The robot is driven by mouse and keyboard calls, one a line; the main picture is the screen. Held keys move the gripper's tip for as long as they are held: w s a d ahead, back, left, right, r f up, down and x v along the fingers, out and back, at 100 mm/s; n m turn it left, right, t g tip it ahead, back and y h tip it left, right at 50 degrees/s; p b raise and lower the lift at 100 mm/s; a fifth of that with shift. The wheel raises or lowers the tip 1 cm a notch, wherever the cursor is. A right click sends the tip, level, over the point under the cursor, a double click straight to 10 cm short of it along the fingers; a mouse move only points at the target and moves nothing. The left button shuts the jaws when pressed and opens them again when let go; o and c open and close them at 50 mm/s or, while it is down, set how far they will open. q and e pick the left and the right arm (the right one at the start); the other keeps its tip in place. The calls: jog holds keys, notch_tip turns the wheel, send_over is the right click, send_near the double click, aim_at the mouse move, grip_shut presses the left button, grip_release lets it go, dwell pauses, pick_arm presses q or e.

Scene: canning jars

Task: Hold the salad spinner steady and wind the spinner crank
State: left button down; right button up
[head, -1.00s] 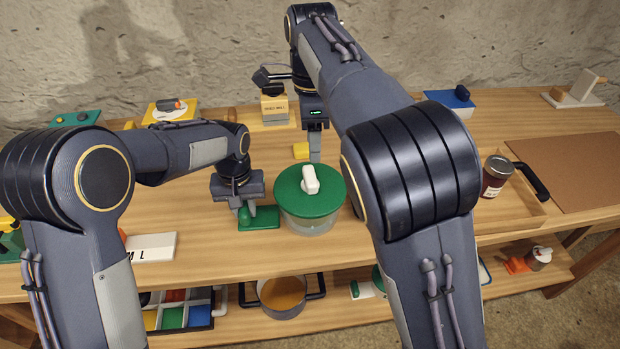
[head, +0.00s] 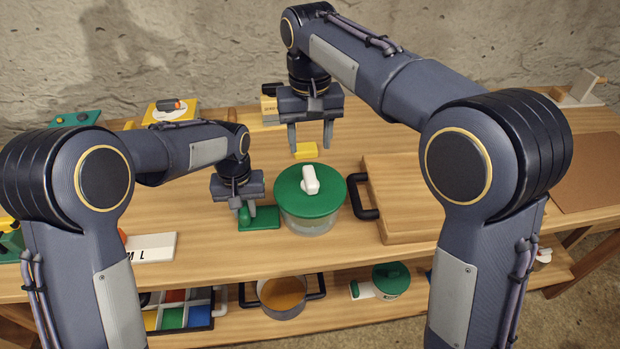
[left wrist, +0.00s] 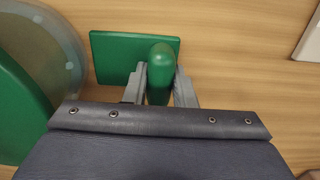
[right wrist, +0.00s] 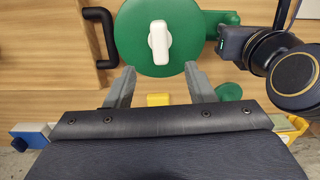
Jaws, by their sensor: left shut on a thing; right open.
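The salad spinner has a clear bowl (head: 311,226) and a green lid (head: 292,199), and it stands upright on the table. Its white crank (head: 310,180) sits on top of the lid and also shows in the right wrist view (right wrist: 159,42). My left gripper (head: 243,207) is shut on a green upright grip (left wrist: 160,75) that rises from a green plate (left wrist: 110,55) beside the bowl. My right gripper (head: 311,143) is open and empty, above and behind the lid, with its fingers pointing down. It is apart from the crank.
A wooden board with a black handle (head: 364,200) lies right of the spinner. A yellow block (head: 305,151) lies behind it. A white M L label block (head: 150,247) stands at left. A pot (head: 283,296) and a colored tray are on the lower shelf.

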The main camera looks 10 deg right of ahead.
aim_at(310, 175)
notch_tip(310, 175, down, 10)
jog(key=shift+r, duration=0.1)
dwell(0.4)
jog(key=c, duration=1.1)
jog(key=shift+o, duration=0.2)
jog(key=m, duration=0.4)
jog(key=shift+m, duration=0.4)
jog(key=shift+m, duration=0.9)
jog(key=o, duration=1.1)
jog(key=shift+c, duration=0.2)
notch_tip(310, 175, up, 12)
